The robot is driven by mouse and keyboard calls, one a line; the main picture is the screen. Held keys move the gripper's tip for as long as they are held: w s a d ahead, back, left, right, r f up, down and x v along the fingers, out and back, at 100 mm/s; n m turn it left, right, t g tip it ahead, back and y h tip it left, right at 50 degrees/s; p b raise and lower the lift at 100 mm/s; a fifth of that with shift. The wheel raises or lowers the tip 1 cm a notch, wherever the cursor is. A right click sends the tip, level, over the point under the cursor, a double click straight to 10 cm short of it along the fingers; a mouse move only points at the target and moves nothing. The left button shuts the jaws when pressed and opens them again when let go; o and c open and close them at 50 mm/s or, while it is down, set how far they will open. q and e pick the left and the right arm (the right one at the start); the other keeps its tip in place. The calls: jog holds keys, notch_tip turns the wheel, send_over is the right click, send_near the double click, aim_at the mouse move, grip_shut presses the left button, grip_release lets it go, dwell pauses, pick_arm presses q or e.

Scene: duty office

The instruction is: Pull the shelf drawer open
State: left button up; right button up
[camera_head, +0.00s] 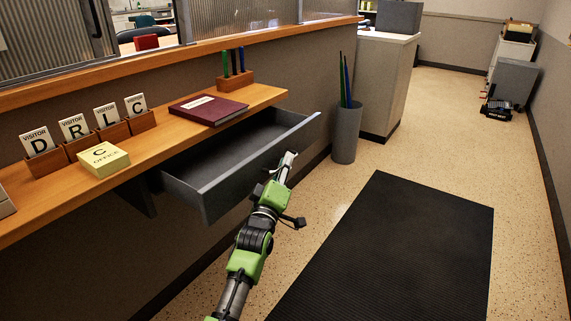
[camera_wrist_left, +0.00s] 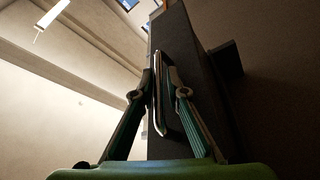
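The grey shelf drawer (camera_head: 232,187) stands pulled out from under the wooden shelf (camera_head: 155,142), and its empty inside shows. My left gripper (camera_head: 289,158) is at the outer side of the drawer's front panel, near its middle. In the left wrist view, the two fingers (camera_wrist_left: 161,75) are close together on either side of a thin, pale, curved handle (camera_wrist_left: 159,110) on the dark drawer front. They appear closed on this handle; the exact contact is hard to see. My right gripper is not in view.
A dark red book (camera_head: 208,109), a pen holder (camera_head: 235,81), visitor card boxes (camera_head: 88,143) and a yellow block (camera_head: 104,159) rest on the shelf. A grey bin (camera_head: 346,134) stands beyond the drawer. A black mat (camera_head: 400,250) lies on open floor to the right.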

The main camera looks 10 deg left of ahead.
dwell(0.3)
pick_arm(q)
jog(key=v, duration=1.2)
